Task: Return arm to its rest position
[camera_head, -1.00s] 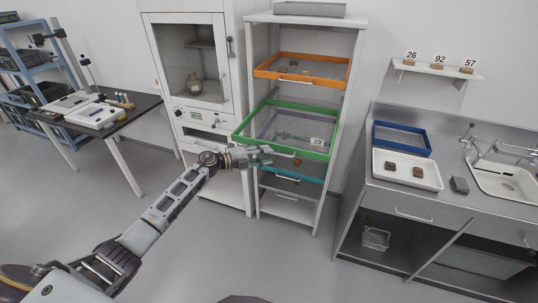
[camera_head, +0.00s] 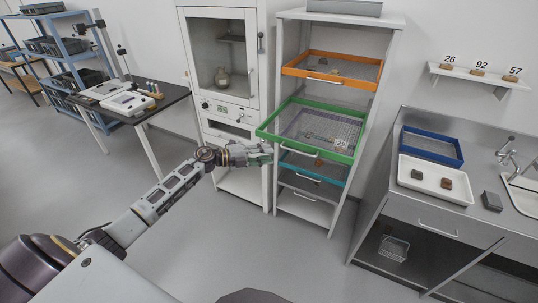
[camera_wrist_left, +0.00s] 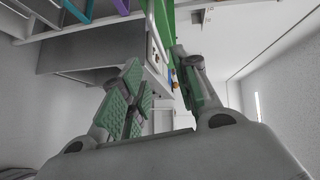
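My left arm (camera_head: 165,195) reaches out from the lower left in the head view. My left gripper (camera_head: 264,154) is in front of the cabinet and rack, just below the front left corner of the green-framed tray (camera_head: 300,149). In the left wrist view the gripper (camera_wrist_left: 160,85) has its two green-padded fingers spread, with nothing held between them. The green frame (camera_wrist_left: 163,22) shows beyond the fingertips; I cannot tell whether they touch it. My right gripper is in neither view.
The green tray sticks out of the rack (camera_head: 388,90), under an orange-framed tray (camera_head: 330,83) and above a teal one (camera_head: 330,180). A black table (camera_head: 170,102) stands left, a steel counter (camera_head: 440,213) with a white tray (camera_head: 407,177) right. The floor between is open.

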